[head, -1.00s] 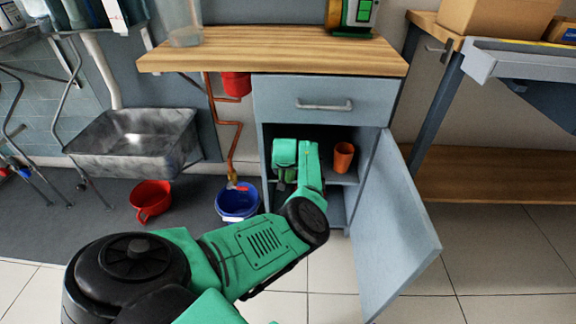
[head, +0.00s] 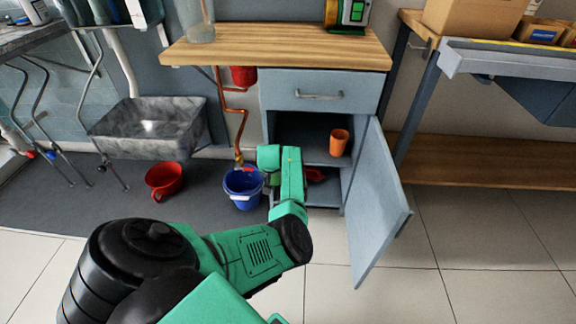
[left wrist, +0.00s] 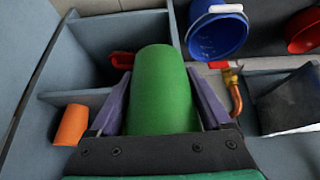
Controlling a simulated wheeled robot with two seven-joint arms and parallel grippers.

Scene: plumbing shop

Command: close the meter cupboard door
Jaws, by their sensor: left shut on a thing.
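The cupboard door (head: 375,210) stands wide open, hinged at the right side of the grey cupboard (head: 275,95). My left gripper (head: 271,187) is in front of the cupboard's left edge, apart from the door. In the left wrist view my left gripper (left wrist: 164,110) is shut on a green cylinder (left wrist: 164,90), with one finger on each side. An orange cup (head: 340,142) stands on the inside shelf; it also shows in the left wrist view (left wrist: 71,125). A red thing (head: 315,175) lies lower in the cupboard, partly hidden by my arm. My right gripper is not in view.
A blue bucket (head: 243,188) stands on the floor just left of my left gripper, and a red pot (head: 164,180) farther left. A workbench (head: 480,160) stands to the right. Tiled floor is free before the door.

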